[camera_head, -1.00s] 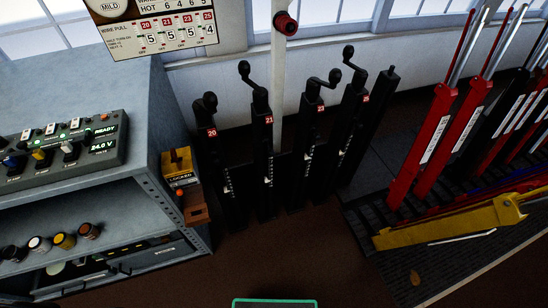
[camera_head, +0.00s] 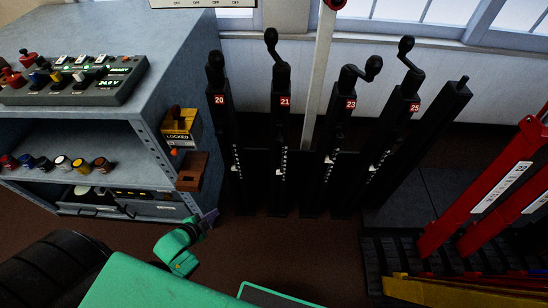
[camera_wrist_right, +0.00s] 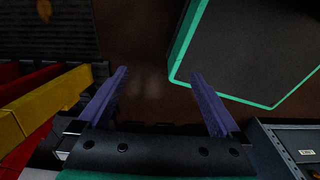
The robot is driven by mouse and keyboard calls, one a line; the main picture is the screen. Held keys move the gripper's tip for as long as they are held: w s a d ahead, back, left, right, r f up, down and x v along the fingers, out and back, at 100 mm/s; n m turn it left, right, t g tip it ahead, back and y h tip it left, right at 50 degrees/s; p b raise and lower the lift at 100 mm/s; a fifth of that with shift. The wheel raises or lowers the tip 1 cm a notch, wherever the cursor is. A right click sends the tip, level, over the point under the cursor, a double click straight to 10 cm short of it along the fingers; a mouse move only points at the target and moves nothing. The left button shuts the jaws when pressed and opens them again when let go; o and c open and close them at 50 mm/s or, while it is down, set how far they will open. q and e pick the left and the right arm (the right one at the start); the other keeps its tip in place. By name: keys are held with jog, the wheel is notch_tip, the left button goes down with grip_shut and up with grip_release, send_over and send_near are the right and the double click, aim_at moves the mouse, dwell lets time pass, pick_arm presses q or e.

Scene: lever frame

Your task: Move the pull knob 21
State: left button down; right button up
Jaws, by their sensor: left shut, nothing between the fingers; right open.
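Pull knob 21 (camera_head: 271,38) is a black crank-shaped knob on top of the black post with a red label 21 (camera_head: 285,102). It stands upright in the row, between the posts labelled 20 (camera_head: 219,100) and 23 (camera_head: 350,104). My left gripper (camera_head: 210,217) is low at left of the row, below the knob and apart from it, near the cabinet's lower corner. It is shut and empty. My right gripper (camera_wrist_right: 158,80) shows only in the right wrist view, open and empty, facing the dark floor.
A grey cabinet (camera_head: 180,60) with a control box (camera_head: 90,82) and a yellow LOCKED box (camera_head: 181,125) stands at left. Post 25 (camera_head: 414,106) is further right. Red levers (camera_head: 470,205) and a yellow lever (camera_head: 440,292) fill the right. Brown floor lies in front of the posts.

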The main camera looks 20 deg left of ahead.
pick_arm(q)
jog(key=w+d+r+m+t+h+b, duration=0.3)
jog(key=w+d+r+m+b, duration=0.15)
jog(key=w+r, duration=0.2)
jog(key=m+t+h+b, duration=0.25)
jog(key=m+h, duration=0.25)
jog(key=m, duration=0.3)
send_near(282, 143)
jog(key=s, duration=0.7)
jog(key=w+d, duration=0.1)
jog(key=w, duration=0.3)
jog(key=w+d, duration=0.1)
jog(key=w, duration=0.3)
jog(key=w+d, duration=0.1)
jog(key=w, duration=0.3)
pick_arm(e)
notch_tip(282, 143, down, 9)
jog(key=d, duration=0.1)
jog(key=shift+d, duration=0.15)
pick_arm(q)
jog(key=shift+r, duration=0.1)
pick_arm(e)
jog(key=shift+w, duration=0.1)
